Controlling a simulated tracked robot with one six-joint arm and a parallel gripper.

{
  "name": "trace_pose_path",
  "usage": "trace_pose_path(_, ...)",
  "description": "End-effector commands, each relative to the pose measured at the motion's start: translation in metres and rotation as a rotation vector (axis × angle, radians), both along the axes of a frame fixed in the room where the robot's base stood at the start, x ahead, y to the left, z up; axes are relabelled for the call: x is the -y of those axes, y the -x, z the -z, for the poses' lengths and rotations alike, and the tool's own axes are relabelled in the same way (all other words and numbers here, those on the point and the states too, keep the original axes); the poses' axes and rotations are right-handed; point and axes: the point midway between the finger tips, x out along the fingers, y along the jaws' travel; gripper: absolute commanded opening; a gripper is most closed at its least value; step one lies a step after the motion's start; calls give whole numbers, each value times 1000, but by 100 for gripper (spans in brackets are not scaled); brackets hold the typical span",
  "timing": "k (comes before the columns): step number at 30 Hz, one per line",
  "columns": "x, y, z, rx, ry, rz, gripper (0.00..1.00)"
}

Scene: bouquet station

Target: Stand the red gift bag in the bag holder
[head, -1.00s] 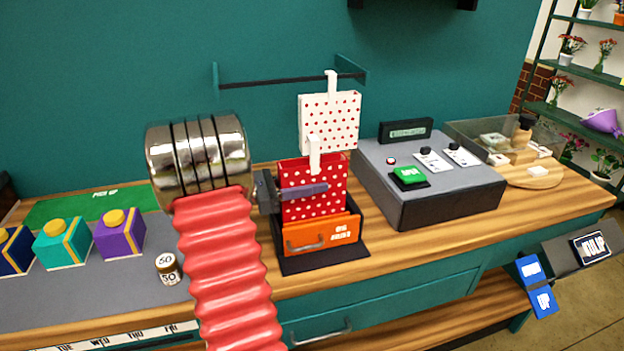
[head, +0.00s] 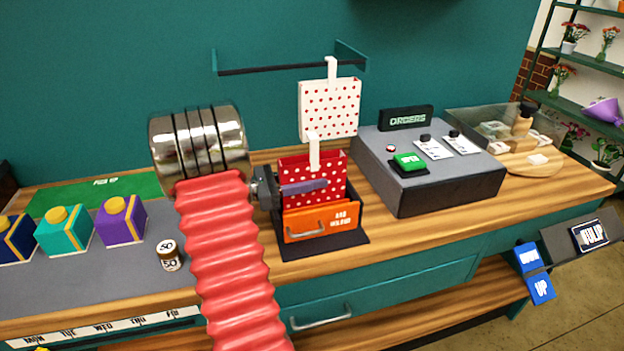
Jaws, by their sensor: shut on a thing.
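The red gift bag with white dots (head: 325,167) stands upright with a white handle on top. Its lower part is hidden behind the orange front of the bag holder (head: 293,238), which has a black base and sits on the wooden counter. The bag appears to be down inside the holder; whether its bottom touches the base is hidden. My gripper (head: 303,187) comes from the left and is shut on the bag, one grey finger across its front. The other finger is hidden behind the bag.
A white bag with red dots (head: 329,108) hangs on a wall rail behind. A grey order console (head: 440,180) stands to the right. Several coloured boxes (head: 64,230) and a small jar (head: 169,255) are left.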

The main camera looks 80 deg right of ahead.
Motion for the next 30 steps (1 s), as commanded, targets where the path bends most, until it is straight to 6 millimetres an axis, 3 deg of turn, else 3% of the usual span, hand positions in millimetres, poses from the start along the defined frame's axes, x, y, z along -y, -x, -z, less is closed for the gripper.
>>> trace_pose_path(1,-2,2,18,1,-31,-2,7)
trace_pose_path(12,-2,2,18,3,-31,-1,7)
trace_pose_path(13,-2,2,18,3,-31,-1,33)
trace_pose_path(21,-2,2,18,3,-31,-1,52)
trace_pose_path(30,-2,1,18,3,-31,-2,53)
